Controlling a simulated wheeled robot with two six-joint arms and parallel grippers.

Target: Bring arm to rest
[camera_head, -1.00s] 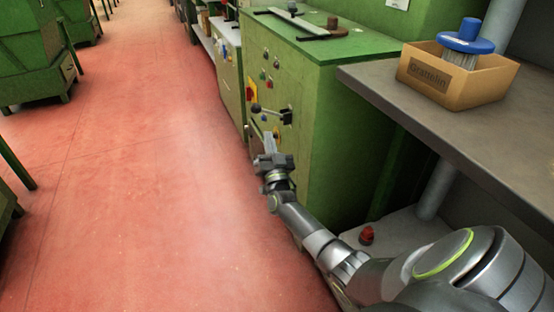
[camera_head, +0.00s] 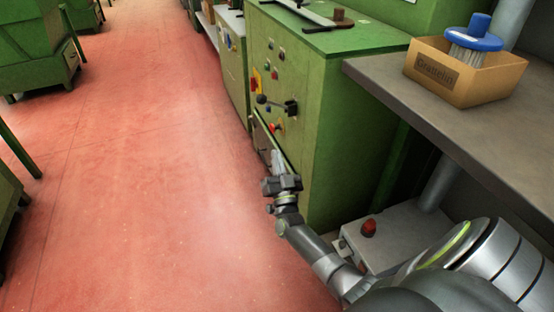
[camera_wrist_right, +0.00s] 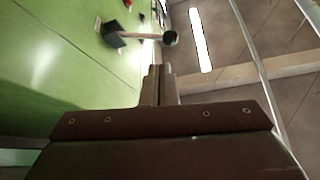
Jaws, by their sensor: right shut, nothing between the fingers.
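My right arm comes in from the lower right of the head view. Its gripper (camera_head: 277,160) is in front of the green machine cabinet (camera_head: 345,130), beside its control side and over the red floor. The fingers are together and empty; they also show closed in the right wrist view (camera_wrist_right: 159,72). The same lever (camera_head: 277,104) is above the gripper in the head view. My left gripper is not in view.
A red button (camera_head: 369,228) sits on a grey unit below the bench. The red floor (camera_head: 150,170) at the left is open.

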